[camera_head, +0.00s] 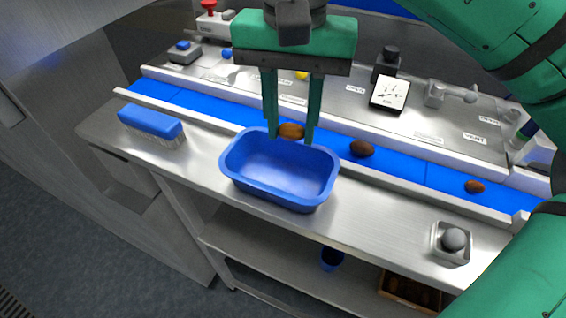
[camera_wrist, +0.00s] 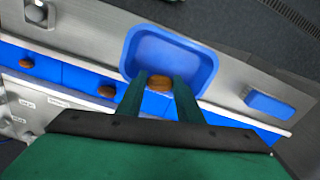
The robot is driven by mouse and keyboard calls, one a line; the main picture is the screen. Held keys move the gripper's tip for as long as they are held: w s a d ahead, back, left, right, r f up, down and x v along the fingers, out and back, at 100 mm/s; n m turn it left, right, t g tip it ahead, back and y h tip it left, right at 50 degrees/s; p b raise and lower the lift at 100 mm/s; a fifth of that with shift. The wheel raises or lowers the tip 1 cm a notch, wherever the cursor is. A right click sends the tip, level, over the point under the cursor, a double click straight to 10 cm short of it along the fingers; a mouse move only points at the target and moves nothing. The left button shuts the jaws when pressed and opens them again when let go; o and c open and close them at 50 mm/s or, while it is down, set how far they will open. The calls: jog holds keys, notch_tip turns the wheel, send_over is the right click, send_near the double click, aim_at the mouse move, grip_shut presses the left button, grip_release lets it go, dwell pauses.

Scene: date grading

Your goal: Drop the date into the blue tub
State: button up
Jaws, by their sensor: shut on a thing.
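My green gripper (camera_head: 292,135) is shut on a brown date (camera_head: 291,131), held between its two fingertips. The held date also shows in the wrist view (camera_wrist: 160,83), where it overlaps the near edge of the tub. The blue tub (camera_head: 247,185) stands on the steel bench ledge in front of the belt. In the head view the date appears just behind the tub's back rim, above it. The inside of the tub looks empty. The tub also shows in the wrist view (camera_wrist: 206,42).
Two more dates, one (camera_head: 362,149) and another (camera_head: 475,187), lie on the blue belt (camera_head: 400,168). A blue brush (camera_head: 151,124) lies left of the tub. A dial gauge (camera_head: 390,94) stands behind the belt.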

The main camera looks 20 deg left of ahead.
aim_at(291, 143)
notch_tip(291, 143, down, 4)
jog(key=shift+w+f, duration=0.15)
jog(key=shift+f, duration=0.05)
jog(key=shift+s+a+f, duration=0.15)
jog(key=shift+s+f, duration=0.05)
jog(key=shift+f, duration=0.25)
jog(key=shift+d, duration=0.2)
jog(key=o, duration=0.8)
jog(key=shift+o, duration=0.2)
jog(key=shift+a, duration=0.1)
notch_tip(291, 143, up, 10)
jog(key=shift+r, duration=0.45)
